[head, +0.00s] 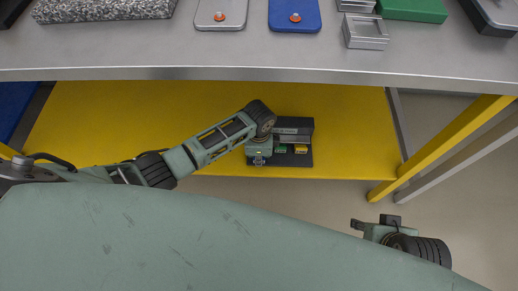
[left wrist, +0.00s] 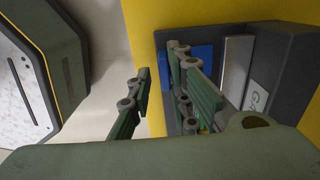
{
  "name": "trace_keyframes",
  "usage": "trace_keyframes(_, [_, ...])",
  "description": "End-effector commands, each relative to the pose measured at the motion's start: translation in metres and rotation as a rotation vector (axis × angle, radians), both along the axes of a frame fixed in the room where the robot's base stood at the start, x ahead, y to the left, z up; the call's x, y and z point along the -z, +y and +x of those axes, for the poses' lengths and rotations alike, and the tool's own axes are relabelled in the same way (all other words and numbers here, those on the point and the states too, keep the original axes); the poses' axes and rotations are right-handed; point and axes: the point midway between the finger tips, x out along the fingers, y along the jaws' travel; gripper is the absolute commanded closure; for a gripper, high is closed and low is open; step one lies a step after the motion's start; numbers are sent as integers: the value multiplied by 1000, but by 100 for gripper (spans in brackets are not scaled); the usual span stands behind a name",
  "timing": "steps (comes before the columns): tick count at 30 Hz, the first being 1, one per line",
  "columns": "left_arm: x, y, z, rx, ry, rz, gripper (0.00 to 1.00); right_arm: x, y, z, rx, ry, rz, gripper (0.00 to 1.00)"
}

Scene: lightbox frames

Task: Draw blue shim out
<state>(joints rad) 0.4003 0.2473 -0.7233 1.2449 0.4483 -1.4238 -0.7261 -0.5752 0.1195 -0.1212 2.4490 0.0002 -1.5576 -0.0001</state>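The blue shim (left wrist: 203,52) shows in the left wrist view inside the holder, partly behind one finger. In the head view my left arm and gripper hide it. My left gripper (head: 258,160) is at the left part of the holder.
The grey upper tabletop (head: 200,58) overhangs the back of the yellow shelf (head: 350,130). On it lie a speckled block (head: 103,9), a blue plate (head: 294,14) and metal frames (head: 366,32). A yellow leg (head: 445,147) stands right of the shelf. The shelf is clear around the holder.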

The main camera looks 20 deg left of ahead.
Motion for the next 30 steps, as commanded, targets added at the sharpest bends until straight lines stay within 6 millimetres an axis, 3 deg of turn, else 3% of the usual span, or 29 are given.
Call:
trace_keyframes(9, [-66,0,2,1,-6,-2,83,0,0,0,0,0,0,60])
trace_keyframes(15, [-98,0,1,0,-2,-1,83,0,0,0,0,0,0,60])
trace_keyframes(21, [-111,0,0,0,-1,-1,83,0,0,0,0,0,0,60])
trace_keyframes(30, [-111,0,0,0,-1,-1,83,0,0,0,0,0,0,60])
